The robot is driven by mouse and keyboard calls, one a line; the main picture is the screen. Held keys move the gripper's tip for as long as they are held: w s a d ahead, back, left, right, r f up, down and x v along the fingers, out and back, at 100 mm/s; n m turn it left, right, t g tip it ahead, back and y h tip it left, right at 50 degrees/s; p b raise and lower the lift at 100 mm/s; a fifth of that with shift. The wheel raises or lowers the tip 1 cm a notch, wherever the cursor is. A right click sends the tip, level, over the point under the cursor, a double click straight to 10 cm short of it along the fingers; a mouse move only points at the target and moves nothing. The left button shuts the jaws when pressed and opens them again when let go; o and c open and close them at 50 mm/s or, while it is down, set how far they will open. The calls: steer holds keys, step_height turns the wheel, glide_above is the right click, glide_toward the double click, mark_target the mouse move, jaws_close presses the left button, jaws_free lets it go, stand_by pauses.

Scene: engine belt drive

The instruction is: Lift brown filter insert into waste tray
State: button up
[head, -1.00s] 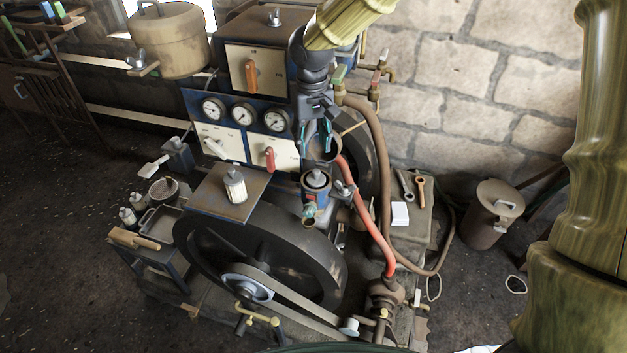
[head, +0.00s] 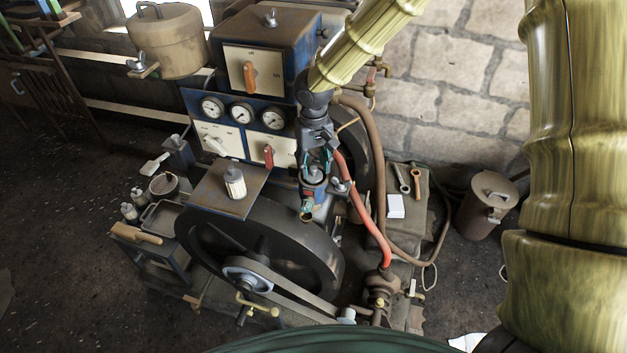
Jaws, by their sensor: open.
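My gripper (head: 317,160) points down, open, with its fingertips just above or around the top of a small blue-and-dark filter housing (head: 312,190) on the engine. I cannot tell whether the fingers touch anything. A grey round top shows between or just below the fingers. I cannot make out a brown filter insert; it may be hidden by the gripper or the housing. A shallow grey metal tray (head: 160,214), probably the waste tray, sits on the low blue stand at the left of the engine, well left of my gripper.
A pale ribbed filter (head: 235,181) stands on a flat plate (head: 212,193) between housing and tray. A red hose (head: 362,205) passes close on the right. The large black flywheel (head: 325,255) is below. A gauge panel (head: 242,115) rises behind.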

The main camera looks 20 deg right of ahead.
steer(key=shift+f, duration=0.85)
jaws_close()
